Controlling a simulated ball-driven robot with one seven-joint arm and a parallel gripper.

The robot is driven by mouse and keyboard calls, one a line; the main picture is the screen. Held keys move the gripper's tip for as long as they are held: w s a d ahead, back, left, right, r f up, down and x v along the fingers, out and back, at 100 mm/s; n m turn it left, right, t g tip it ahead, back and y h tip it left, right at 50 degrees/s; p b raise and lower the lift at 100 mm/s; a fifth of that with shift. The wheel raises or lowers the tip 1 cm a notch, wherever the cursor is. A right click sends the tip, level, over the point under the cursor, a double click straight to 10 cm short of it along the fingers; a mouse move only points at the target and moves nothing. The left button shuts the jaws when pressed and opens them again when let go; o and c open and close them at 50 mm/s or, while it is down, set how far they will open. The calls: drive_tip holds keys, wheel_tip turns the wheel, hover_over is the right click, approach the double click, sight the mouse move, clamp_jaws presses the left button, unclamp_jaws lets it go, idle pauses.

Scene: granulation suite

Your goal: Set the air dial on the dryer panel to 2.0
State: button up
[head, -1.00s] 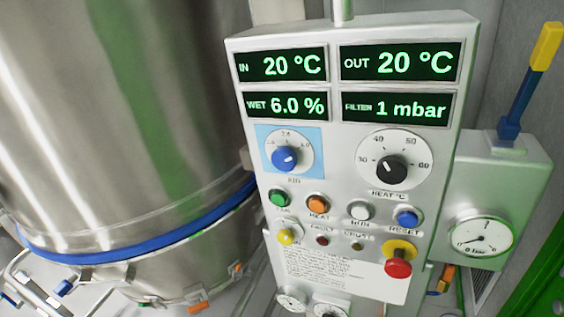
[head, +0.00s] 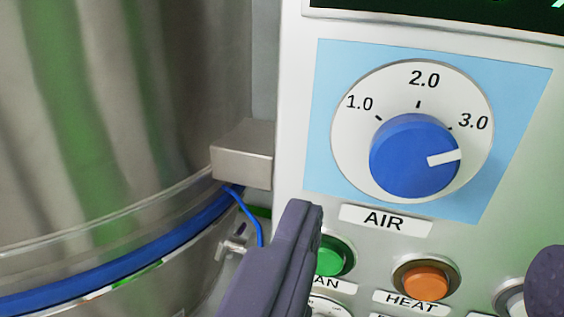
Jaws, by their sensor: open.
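The air dial (head: 395,165) is a blue round knob on a white scale disc, set on a light blue square of the dryer panel (head: 292,130). The scale reads 1.0, 2.0 and 3.0, with 2.0 at the top. The knob's white pointer mark points right and slightly up, on the 3.0 side; the exact reading is hard to tell. My gripper (head: 425,235) is open and empty. Its left finger shows below left of the dial, and its right finger is partly cut off at the right edge. Neither finger appears to touch the knob.
Below the AIR label are a green button (head: 335,257) and an orange HEAT button (head: 425,281), close to the fingers. A steel vessel (head: 130,120) with a blue band stands at the left. A grey box (head: 243,155) juts out beside the panel.

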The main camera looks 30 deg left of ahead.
sight(413, 165)
drive_tip(key=b+x, duration=0.1)
drive_tip(key=x, duration=0.6)
drive_tip(key=shift+w+d+f, duration=0.1)
drive_tip(key=shift+w, duration=0.05)
drive_tip(key=c, duration=1.1)
